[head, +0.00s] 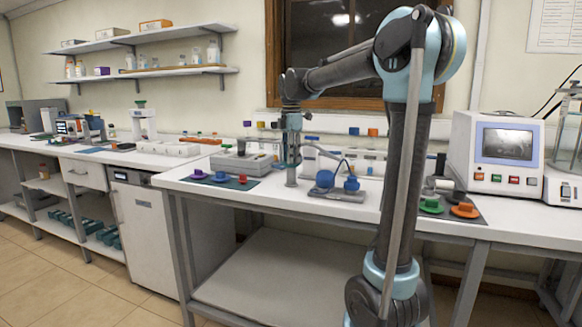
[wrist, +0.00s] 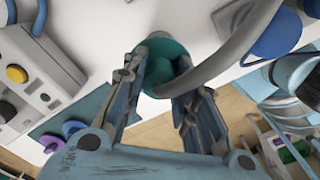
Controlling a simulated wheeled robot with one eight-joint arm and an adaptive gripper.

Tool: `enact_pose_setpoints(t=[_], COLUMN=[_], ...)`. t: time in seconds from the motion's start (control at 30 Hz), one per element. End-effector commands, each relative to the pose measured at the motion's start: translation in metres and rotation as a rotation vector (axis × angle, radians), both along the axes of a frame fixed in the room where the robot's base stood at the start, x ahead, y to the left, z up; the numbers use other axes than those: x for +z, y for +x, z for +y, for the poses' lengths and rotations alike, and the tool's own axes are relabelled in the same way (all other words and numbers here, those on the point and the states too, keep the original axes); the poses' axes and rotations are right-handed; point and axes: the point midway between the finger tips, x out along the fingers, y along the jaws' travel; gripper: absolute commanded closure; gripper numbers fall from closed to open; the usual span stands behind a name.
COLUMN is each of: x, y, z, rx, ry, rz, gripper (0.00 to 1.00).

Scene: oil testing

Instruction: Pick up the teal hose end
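The teal hose end (wrist: 160,48) shows in the wrist view as a rounded dark-teal piece at the fingertips. A thick grey hose (wrist: 238,48) curves from it toward the upper right and covers part of it. My gripper (wrist: 160,72) has its two fingers spread, one on each side of the teal piece. Whether the pads touch it cannot be told. In the head view my gripper (head: 290,140) points down over the bench, beside a grey upright post (head: 291,170). The teal piece is hard to separate from my gripper there.
Purple and red caps (head: 220,177) lie on a dark mat to the left, before a grey device (head: 243,163). Green and orange caps (head: 464,210) and a screened machine (head: 495,155) are farther right.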

Motion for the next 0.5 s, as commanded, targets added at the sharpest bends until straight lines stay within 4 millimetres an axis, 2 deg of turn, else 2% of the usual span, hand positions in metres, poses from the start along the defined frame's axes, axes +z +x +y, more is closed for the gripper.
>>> enact_pose_setpoints(t=[0.33, 0.5], x=[0.0, 0.013], y=[0.0, 0.0], z=[0.002, 0.001], rx=[0.002, 0.002], ry=[0.0, 0.0], rz=[0.0, 0.0], gripper=[0.99, 0.99])
